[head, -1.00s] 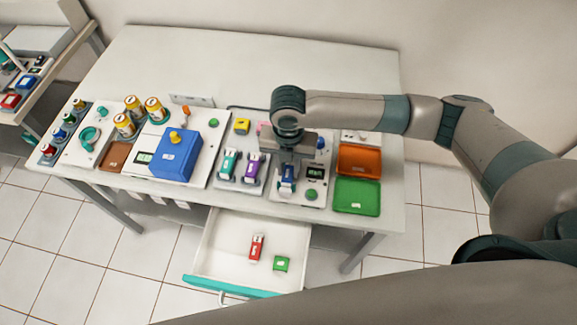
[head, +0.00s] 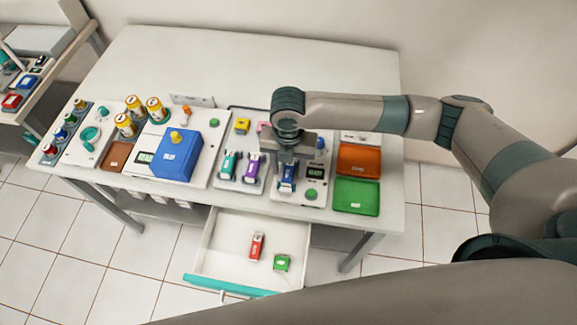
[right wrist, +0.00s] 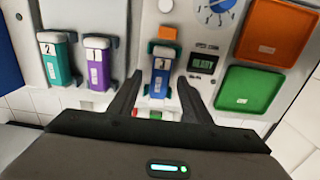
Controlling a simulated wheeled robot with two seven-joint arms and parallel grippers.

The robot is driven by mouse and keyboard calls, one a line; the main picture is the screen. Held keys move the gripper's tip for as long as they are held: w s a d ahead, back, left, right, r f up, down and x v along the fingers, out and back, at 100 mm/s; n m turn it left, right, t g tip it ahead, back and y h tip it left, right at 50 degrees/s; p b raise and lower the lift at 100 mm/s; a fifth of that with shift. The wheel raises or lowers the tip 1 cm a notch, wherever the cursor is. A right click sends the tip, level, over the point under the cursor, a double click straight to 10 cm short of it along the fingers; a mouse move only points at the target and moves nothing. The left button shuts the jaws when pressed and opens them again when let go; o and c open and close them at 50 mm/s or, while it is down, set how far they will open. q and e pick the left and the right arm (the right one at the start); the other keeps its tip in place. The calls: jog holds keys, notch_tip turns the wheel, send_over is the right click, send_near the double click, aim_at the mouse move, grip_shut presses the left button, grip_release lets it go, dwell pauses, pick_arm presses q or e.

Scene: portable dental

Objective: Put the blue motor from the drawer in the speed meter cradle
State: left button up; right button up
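The blue motor (head: 287,178) sits in the speed meter cradle on the panel at the right of the table. In the right wrist view the blue motor (right wrist: 160,76) stands upright in line with the cradle, beside a small display (right wrist: 203,63) reading READY. My right gripper (head: 288,160) is above the cradle. In the right wrist view its fingers (right wrist: 159,95) are spread either side of the motor's lower part, with gaps showing, so it is open. The open drawer (head: 210,250) holds a red motor (head: 257,246) and a green block (head: 282,263). My left gripper is not in view.
A teal motor (head: 228,165) and a purple motor (head: 252,168) sit in cradles just left. An orange tray (head: 358,160) and a green tray (head: 356,197) lie to the right. A blue box (head: 178,155) stands further left. The table's back is clear.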

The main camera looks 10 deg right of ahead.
notch_tip(320, 180, up, 17)
jog(key=b, duration=0.3)
jog(key=shift+r+b, duration=0.2)
jog(key=shift+b, duration=0.2)
dwell(0.7)
